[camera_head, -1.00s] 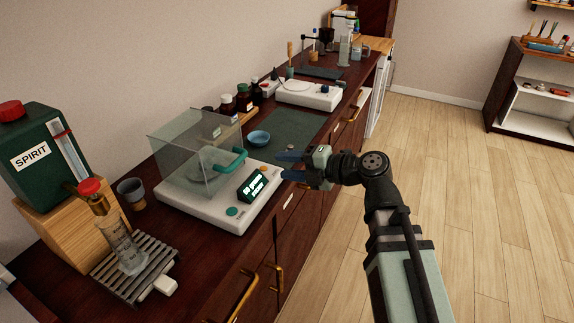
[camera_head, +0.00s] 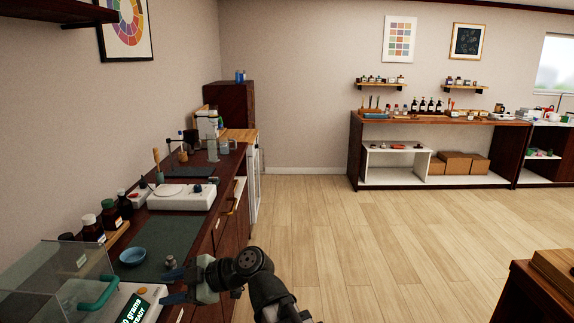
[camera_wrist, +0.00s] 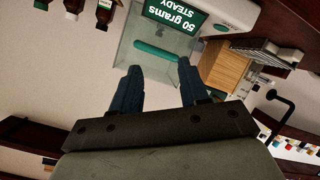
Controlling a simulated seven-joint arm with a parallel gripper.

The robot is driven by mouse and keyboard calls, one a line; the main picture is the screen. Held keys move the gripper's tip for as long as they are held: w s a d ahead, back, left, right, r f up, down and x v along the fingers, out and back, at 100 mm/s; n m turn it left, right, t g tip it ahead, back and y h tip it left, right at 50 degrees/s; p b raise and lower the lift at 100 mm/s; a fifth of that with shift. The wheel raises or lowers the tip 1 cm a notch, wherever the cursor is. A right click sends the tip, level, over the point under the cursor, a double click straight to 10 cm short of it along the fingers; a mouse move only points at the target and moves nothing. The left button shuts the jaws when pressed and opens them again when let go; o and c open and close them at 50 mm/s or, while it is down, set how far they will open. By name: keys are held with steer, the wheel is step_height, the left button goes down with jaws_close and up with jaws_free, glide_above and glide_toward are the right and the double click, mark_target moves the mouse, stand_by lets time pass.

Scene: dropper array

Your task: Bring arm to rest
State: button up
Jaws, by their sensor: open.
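My gripper (camera_head: 174,286) is open and empty beside the counter's front edge, at the lower middle of the head view. Its blue fingers point left, toward the balance. In the wrist view the two fingers (camera_wrist: 160,92) are spread apart with nothing between them. The balance (camera_head: 135,303) is cut off at the lower left of the head view. Its display, upside down in the wrist view (camera_wrist: 176,16), reads "50 grams STEADY". Its clear cover (camera_head: 60,275) with a teal handle is beside it.
A blue dish (camera_head: 132,256) and a small metal weight (camera_head: 170,262) are on or by the dark green mat (camera_head: 160,240). A white device (camera_head: 181,196) and brown bottles (camera_head: 92,228) stand farther back. Open wooden floor (camera_head: 340,240) lies to the right.

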steer(key=d+f+m+h, duration=0.4)
steer(key=d+f+m, duration=0.3)
steer(key=f, duration=0.5)
steer(key=w+d+f+m+h, duration=0.1)
steer(key=d+f+m+h, duration=0.3)
steer(key=d+f+m, duration=0.65)
steer(key=d+f+m+h, duration=0.3)
steer(key=d+f+h, duration=0.15)
steer(key=f, duration=1.05)
steer(key=s+d+f+m+g+h, duration=0.1)
steer(key=s+d+f+g, duration=0.1)
steer(key=s+d+f, duration=0.4)
steer(key=s+d+f+g+h, duration=0.1)
steer(key=s+d+f, duration=0.2)
steer(key=d+f, duration=0.35)
steer(key=s+d+f+m+g, duration=0.1)
steer(key=s+d+f, duration=0.3)
steer(key=s, duration=0.5)
steer(key=s+d+f+m+g, duration=0.1)
steer(key=s+d+f+g, duration=0.2)
steer(key=s+f, duration=0.5)
steer(key=shift+s+d+m+y, duration=0.35)
steer(key=shift+s+d, duration=0.15)
steer(key=shift+s, duration=0.15)
